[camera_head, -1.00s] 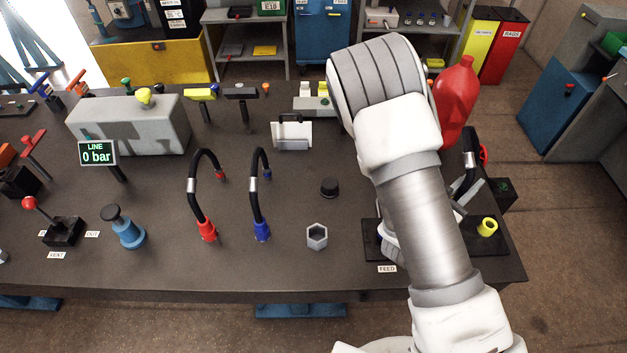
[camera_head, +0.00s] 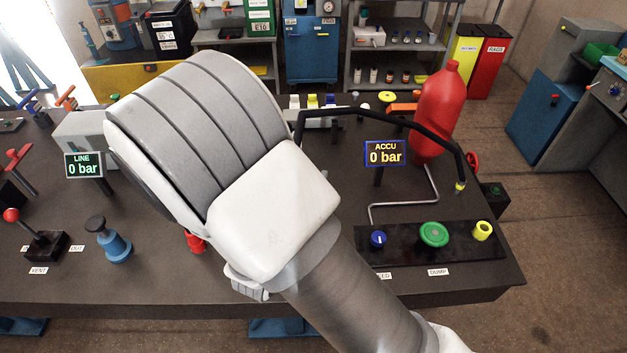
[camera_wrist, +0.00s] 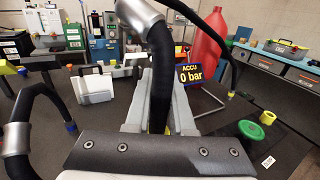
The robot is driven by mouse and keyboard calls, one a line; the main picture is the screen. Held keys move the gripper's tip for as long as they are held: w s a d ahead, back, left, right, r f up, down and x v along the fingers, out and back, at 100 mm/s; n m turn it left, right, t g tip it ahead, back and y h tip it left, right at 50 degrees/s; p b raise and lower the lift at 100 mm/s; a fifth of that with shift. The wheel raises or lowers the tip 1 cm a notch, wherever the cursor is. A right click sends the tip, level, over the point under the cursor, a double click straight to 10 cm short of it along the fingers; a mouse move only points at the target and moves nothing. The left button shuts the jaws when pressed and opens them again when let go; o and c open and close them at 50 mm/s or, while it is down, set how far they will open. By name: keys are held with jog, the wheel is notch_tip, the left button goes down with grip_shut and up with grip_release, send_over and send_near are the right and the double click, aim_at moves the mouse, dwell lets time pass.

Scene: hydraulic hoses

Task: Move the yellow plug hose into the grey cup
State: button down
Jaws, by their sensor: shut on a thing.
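The yellow plug hose (camera_head: 388,115) is a black hose that arches from behind my arm to a small yellow collar at the right of the table. In the wrist view my gripper (camera_wrist: 160,108) is shut on the hose's near end (camera_wrist: 160,85), below a metal sleeve. A bit of yellow shows low between the fingers. In the head view my arm hides the fingers and the held end. The grey cup is not visible in either current view. A yellow socket (camera_head: 482,231) stands empty on the black panel at the right.
The blue hose (camera_wrist: 45,98) is close on the left in the wrist view. A blue plunger (camera_head: 115,245) stands at the left.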

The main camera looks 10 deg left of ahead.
dwell(0.3)
jog(key=shift+f+b, duration=2.4)
jog(key=shift+f, duration=0.5)
jog(key=shift+f+b, duration=2.35)
jog(key=shift+f, duration=0.45)
jog(key=c, duration=0.7)
grip_release()
jog(key=shift+s, duration=0.1)
jog(key=v, duration=1.7)
jog(key=shift+s+b, duration=0.15)
jog(key=shift+b, duration=0.15)
jog(key=shift+r, duration=0.1)
